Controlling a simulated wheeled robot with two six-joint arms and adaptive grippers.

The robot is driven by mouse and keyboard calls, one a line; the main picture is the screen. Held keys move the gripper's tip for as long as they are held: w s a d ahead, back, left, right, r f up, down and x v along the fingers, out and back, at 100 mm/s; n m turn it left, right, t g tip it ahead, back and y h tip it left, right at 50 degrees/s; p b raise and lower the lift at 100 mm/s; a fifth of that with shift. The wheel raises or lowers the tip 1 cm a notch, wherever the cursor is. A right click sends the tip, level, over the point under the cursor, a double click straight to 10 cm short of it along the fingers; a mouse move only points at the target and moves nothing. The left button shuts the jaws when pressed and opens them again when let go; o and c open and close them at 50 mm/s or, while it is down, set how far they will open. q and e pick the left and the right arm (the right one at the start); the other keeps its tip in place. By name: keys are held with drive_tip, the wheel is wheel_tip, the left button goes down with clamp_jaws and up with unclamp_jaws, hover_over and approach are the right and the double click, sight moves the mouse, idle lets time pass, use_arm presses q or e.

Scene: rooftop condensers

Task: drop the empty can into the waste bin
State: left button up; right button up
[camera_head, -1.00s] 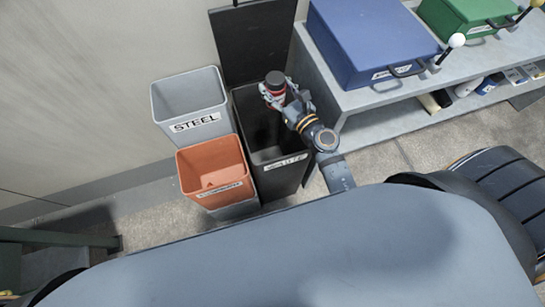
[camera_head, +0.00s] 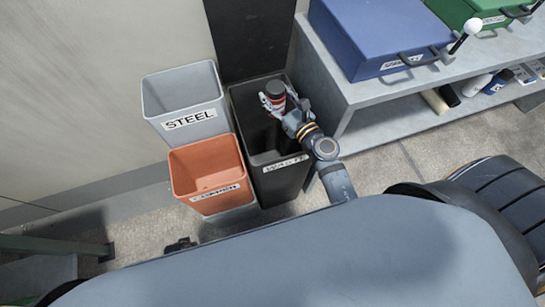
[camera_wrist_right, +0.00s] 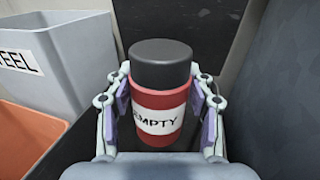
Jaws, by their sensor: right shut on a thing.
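The empty can (camera_head: 275,95) is red with a black cap and a white label. The label reads "EMPTY" in the right wrist view, where the can (camera_wrist_right: 158,98) stands upright between the fingers. My right gripper (camera_head: 274,101) is shut on the can and holds it over the open mouth of the black waste bin (camera_head: 282,184). The gripper also shows in the right wrist view (camera_wrist_right: 160,105), with a finger on each side of the can. The bin's label is partly legible, and its lid stands raised against the wall. My left gripper is out of view.
A grey bin (camera_head: 190,122) labelled STEEL and an orange bin (camera_head: 212,195) stand left of the black bin. A grey shelf unit (camera_head: 350,92) with a blue case (camera_head: 375,38) and a green case (camera_head: 470,12) stands to the right.

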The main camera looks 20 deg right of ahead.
drive_tip(key=o, duration=1.2)
drive_tip(key=shift+o, duration=0.2)
drive_tip(key=v, duration=1.2)
